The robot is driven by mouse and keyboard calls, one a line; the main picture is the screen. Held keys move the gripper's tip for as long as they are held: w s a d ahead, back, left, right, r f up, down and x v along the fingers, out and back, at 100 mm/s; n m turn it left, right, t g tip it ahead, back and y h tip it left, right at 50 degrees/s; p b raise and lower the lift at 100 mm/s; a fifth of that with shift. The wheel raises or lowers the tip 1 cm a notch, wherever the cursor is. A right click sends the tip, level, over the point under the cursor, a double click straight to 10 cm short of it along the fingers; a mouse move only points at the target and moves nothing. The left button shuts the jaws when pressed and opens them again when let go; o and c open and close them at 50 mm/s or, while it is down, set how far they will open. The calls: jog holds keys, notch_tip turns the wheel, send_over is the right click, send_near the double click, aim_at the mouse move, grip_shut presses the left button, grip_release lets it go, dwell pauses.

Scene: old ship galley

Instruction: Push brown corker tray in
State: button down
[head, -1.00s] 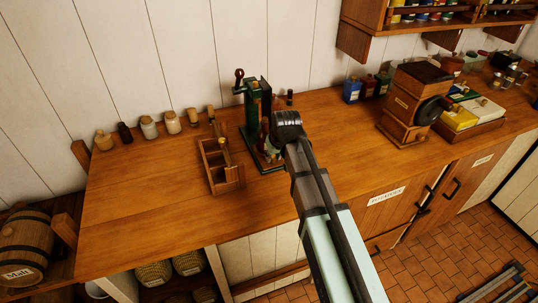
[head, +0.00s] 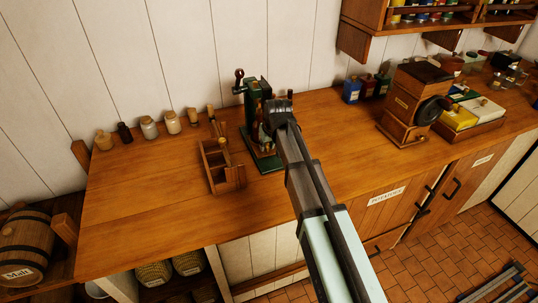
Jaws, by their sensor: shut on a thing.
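The green corker (head: 252,112) stands upright on the wooden counter, on a dark green base (head: 266,163). A brown, rounded piece (head: 264,132) shows at its front; I cannot tell whether it is the corker's tray. My gripper (head: 277,113) is at the right front of the corker, close against it in the picture. My wrist hides the fingertips and part of the corker, and the thing between the jaws cannot be made out. An open brown wooden box (head: 209,172) with upright wooden-handled pieces stands just left of the corker.
Several small jars (head: 149,128) line the back wall at left. A wooden grinder (head: 407,104) and blue bottle (head: 352,90) stand at right, near a tray with a yellow block (head: 459,117). The counter's left front (head: 140,210) is clear. A shelf (head: 365,20) hangs at upper right.

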jog(key=shift+w+a, duration=0.4)
jog(key=shift+w, duration=0.45)
jog(key=shift+w+a, duration=0.35)
jog(key=shift+w, duration=0.45)
jog(key=c, duration=0.9)
grip_release()
jog(key=shift+r+p, duration=1.8)
jog(key=shift+r, duration=1.7)
